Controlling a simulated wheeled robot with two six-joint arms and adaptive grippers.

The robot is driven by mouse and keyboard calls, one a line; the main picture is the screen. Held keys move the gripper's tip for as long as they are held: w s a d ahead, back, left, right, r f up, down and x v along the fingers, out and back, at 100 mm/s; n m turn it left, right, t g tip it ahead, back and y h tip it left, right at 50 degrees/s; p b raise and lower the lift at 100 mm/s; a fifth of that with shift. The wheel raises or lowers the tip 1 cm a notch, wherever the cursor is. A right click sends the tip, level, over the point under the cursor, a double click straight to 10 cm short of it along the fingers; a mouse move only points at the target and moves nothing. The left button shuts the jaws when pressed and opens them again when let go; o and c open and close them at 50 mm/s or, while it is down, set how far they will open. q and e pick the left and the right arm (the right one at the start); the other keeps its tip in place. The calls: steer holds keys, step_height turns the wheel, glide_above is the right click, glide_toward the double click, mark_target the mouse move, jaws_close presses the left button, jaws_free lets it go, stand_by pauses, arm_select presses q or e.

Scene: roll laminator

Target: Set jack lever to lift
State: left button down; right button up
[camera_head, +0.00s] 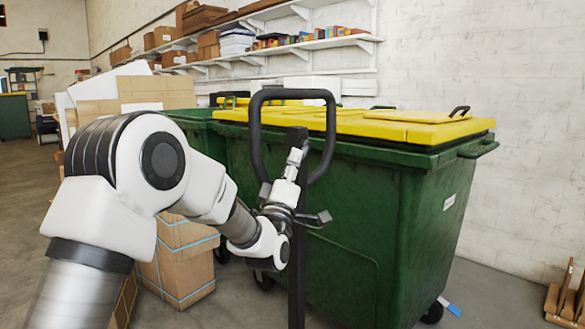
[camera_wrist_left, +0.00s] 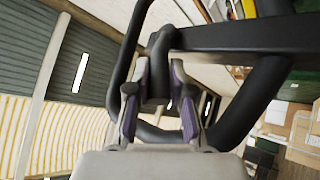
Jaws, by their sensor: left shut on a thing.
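A black looped jack handle (camera_head: 256,125) stands upright on a dark post (camera_head: 297,275) in the head view. My left gripper (camera_head: 300,152) reaches up inside the loop, close to the post's top. In the left wrist view, the fingers of this gripper (camera_wrist_left: 159,75) are closed around a dark curved lever (camera_wrist_left: 161,45) beside the handle bar (camera_wrist_left: 230,38). The lever is mostly hidden by my gripper in the head view, so its exact setting is hard to tell. My right gripper is not in view.
A large green bin (camera_head: 400,230) with a yellow lid (camera_head: 370,123) stands close behind the handle. Strapped cardboard boxes (camera_head: 182,262) sit behind my left arm. Wall shelves (camera_head: 290,47) hold boxes. Open floor lies at the far left.

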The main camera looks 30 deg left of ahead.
arm_select(q)
steer(key=c, duration=1)
jaws_free()
steer(key=shift+c, duration=0.2)
steer(key=shift+f, duration=0.1)
steer(key=v, duration=1.2)
